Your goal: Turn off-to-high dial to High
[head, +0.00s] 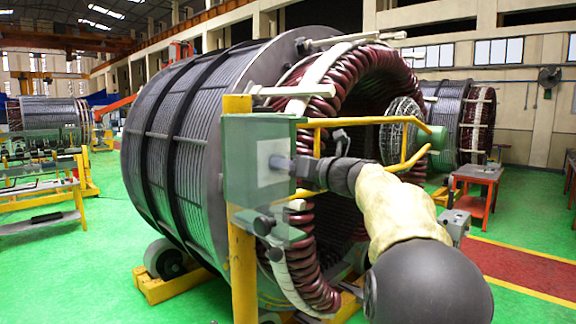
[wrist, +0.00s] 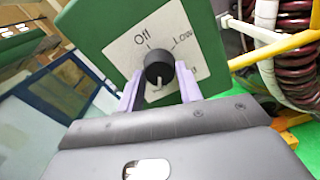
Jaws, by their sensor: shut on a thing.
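The black off-to-high dial (wrist: 159,68) sits on a white plate (wrist: 117,55) on the face of a green control box (wrist: 92,22). "Off" is at the plate's upper left and "Low" at its upper right. Lettering low on the plate is mostly hidden by my gripper. A pale mark on the dial points down in the wrist view, away from both "Off" and "Low". My gripper (wrist: 160,80) has a pale purple finger on each side of the dial and is shut on it. In the head view my gripper (head: 294,167) reaches the green control box (head: 240,155); the dial is hidden there.
The box stands on a yellow post (head: 243,270). Yellow guard bars (head: 375,122) stick out to the right, just above and beside my arm. A large stator (head: 185,140) with dark red coils stands close behind.

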